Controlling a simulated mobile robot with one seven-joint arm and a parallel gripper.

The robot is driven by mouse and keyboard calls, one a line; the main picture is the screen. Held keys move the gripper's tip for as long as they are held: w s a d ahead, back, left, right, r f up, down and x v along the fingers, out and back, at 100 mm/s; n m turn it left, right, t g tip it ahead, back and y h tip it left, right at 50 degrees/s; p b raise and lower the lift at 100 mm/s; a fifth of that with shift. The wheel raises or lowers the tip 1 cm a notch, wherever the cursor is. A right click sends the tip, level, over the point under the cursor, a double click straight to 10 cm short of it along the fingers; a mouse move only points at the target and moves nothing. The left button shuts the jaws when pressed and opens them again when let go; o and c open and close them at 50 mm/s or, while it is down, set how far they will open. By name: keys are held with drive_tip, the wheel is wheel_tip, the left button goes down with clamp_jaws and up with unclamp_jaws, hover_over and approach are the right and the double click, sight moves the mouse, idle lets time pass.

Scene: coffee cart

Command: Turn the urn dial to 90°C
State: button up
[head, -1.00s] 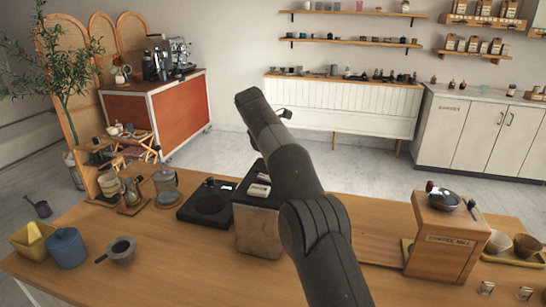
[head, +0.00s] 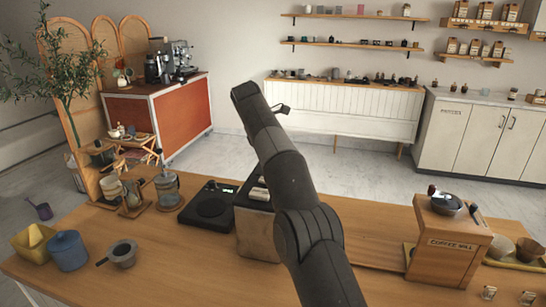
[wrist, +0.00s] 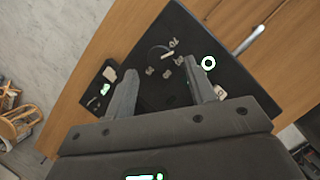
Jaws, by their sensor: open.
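In the wrist view a black panel (wrist: 150,25) carries a round dial (wrist: 160,53) with a pale pointer line. Small pale numbers sit around part of it, too small to read for certain. A glowing white-green ring (wrist: 208,62) is at the dial's right. My gripper (wrist: 161,70) is open, its two fingers apart on either side of the dial area, with nothing between them. I cannot tell whether the fingers touch the panel. In the head view the boxy urn (head: 255,222) stands on the table, partly hidden behind my arm; its dial cannot be made out there.
A black scale-like device (head: 207,206) stands just left of the urn. A wooden coffee mill (head: 447,245) is at the right. A glass press (head: 167,190), blue canister (head: 68,250) and metal cup (head: 122,254) are at the left. The table front (head: 190,270) is fairly clear.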

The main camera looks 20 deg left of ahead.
drive_tip(key=s+a, duration=0.6)
drive_tip(key=s, duration=0.3)
drive_tip(key=shift+s+a, duration=0.25)
drive_tip(key=shift+a, duration=0.1)
drive_tip(key=w+d+r+m+y, duration=0.1)
drive_tip(key=d+m, duration=0.1)
drive_tip(key=m, duration=0.1)
drive_tip(key=w+d+r+m+g+y, duration=0.1)
drive_tip(key=w+d+m, duration=0.1)
drive_tip(key=m, duration=0.1)
drive_tip(key=w+d+r+m+y, duration=0.1)
drive_tip(key=d+m, duration=0.2)
drive_tip(key=shift+w+m, duration=0.4)
drive_tip(key=w+d+r+m+y, duration=0.3)
drive_tip(key=w+d+r+m, duration=0.15)
drive_tip(key=m, duration=0.35)
drive_tip(key=x, duration=0.7)
drive_tip(key=s+x, duration=0.1)
drive_tip(key=x, duration=0.2)
drive_tip(key=shift+f, duration=0.45)
